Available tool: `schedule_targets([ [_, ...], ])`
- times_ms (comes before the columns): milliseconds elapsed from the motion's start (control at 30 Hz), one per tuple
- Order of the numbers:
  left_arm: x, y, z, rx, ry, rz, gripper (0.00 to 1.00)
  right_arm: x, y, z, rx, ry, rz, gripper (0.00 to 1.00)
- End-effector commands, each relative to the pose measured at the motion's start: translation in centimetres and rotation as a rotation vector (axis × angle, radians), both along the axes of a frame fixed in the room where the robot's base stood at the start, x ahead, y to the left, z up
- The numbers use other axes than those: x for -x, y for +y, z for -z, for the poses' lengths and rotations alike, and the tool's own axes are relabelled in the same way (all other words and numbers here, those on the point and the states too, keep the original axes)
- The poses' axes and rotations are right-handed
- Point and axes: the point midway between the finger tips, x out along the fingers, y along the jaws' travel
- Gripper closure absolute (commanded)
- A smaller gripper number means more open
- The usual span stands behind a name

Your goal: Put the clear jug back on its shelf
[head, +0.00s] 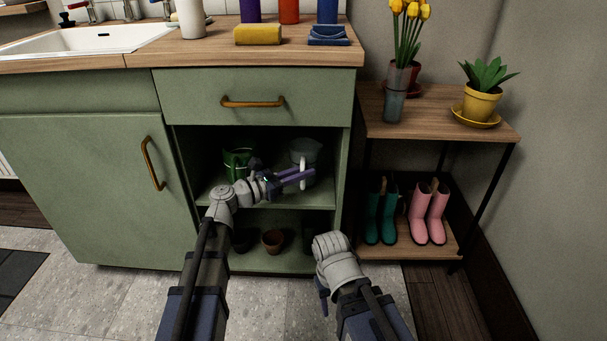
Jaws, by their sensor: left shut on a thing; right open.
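The clear jug (308,150) is inside the open cupboard, at the right of the upper shelf (213,192). It looks upright. My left gripper (301,176) reaches in from the front and is shut on the clear jug, at its handle side. The gripper hides part of the jug and its base, so I cannot tell whether it touches the shelf. A green jug (238,162) stands on the same shelf to the left. My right gripper (322,295) is low in front of the cupboard, open and empty, partly hidden by its own wrist.
Small pots (273,241) stand on the dark lower shelf. A drawer (258,97) is shut above the opening. A wooden side table (437,115) with tulips (408,30), a potted plant (481,98) and boots (428,215) stands at right.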

Motion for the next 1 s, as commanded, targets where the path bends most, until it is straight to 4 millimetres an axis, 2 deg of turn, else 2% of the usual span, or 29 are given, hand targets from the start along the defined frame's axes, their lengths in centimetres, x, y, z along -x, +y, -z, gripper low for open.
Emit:
schedule_targets([
  [100, 0.0, 0.0, 0.4, 0.000, 0.000, 0.000, 1.00, 0.0, 0.0, 0.4, 0.000, 0.000, 0.000, 0.47],
  [133, 0.0, 0.0, 0.4, 0.000, 0.000, 0.000, 0.83, 0.0, 0.0, 0.4, 0.000, 0.000, 0.000, 0.47],
  [400, 0.0, 0.0, 0.3, 0.000, 0.000, 0.000, 0.54, 0.0, 0.0, 0.3, 0.000, 0.000, 0.000, 0.47],
  [733, 0.0, 0.1, -0.3, 0.000, 0.000, -0.001, 0.54, 0.0, 0.0, -0.3, 0.000, 0.000, 0.000, 0.47],
  [1000, 3.1, 4.4, 0.0, 0.000, 0.000, -0.006, 0.54, 0.0, 0.0, 0.0, 0.000, 0.000, 0.000, 0.47],
])
